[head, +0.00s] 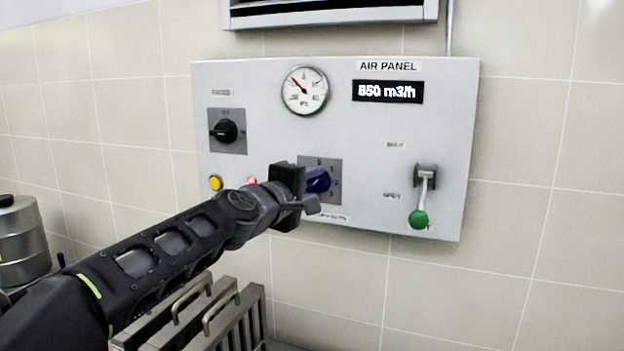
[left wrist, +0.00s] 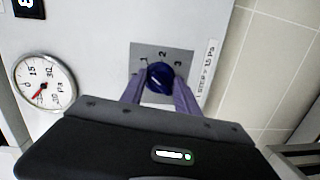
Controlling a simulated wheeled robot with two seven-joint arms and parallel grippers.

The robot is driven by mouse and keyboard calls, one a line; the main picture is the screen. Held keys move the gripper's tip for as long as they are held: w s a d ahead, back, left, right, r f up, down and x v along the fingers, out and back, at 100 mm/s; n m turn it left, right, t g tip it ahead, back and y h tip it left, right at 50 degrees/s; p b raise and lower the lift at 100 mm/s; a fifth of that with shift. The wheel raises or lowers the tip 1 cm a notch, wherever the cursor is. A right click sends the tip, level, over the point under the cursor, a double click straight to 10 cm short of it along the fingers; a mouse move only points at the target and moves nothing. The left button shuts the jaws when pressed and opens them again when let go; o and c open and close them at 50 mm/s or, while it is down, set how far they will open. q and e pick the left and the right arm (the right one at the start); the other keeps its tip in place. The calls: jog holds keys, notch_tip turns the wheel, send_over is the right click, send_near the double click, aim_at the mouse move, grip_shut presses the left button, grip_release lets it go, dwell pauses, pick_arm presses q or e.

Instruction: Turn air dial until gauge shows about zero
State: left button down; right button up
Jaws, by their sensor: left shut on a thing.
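The grey air panel (head: 380,150) is on the tiled wall. Its blue dial (head: 318,180) sits on a grey plate with numbers, partly hidden behind my left gripper (head: 304,190). In the left wrist view the two purple-looking fingers (left wrist: 160,88) are shut on the blue dial (left wrist: 160,76), one on each side. The numbers 1, 2 and 3 show around it. The round gauge (head: 304,91) is above the dial, its red needle pointing to the upper left. The gauge (left wrist: 44,84) also shows in the left wrist view. The display (head: 388,91) reads 850 m3/h. My right gripper is not in view.
A black rotary switch (head: 227,131) and a yellow button (head: 215,183) are left of the dial. A green-knobbed lever (head: 419,216) hangs to the right. Metal racks with handles (head: 215,310) stand below my left arm. A steel pot (head: 22,240) is at far left.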

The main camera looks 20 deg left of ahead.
pick_arm(q)
jog(key=shift+m, duration=0.5)
jog(key=c, duration=0.9)
grip_release()
jog(key=shift+s, duration=0.3)
jog(key=shift+s+a+r+b, duration=0.1)
jog(key=shift+s+b, duration=0.25)
jog(key=shift+s, duration=0.85)
jog(key=shift+s+d+r+b, duration=0.15)
jog(key=shift+s+b, duration=0.15)
jog(key=shift+s, duration=0.85)
jog(key=shift+s+a+r+b, duration=0.15)
jog(key=shift+s+b, duration=0.2)
jog(key=shift+s, duration=0.85)
jog(key=shift+f, duration=0.15)
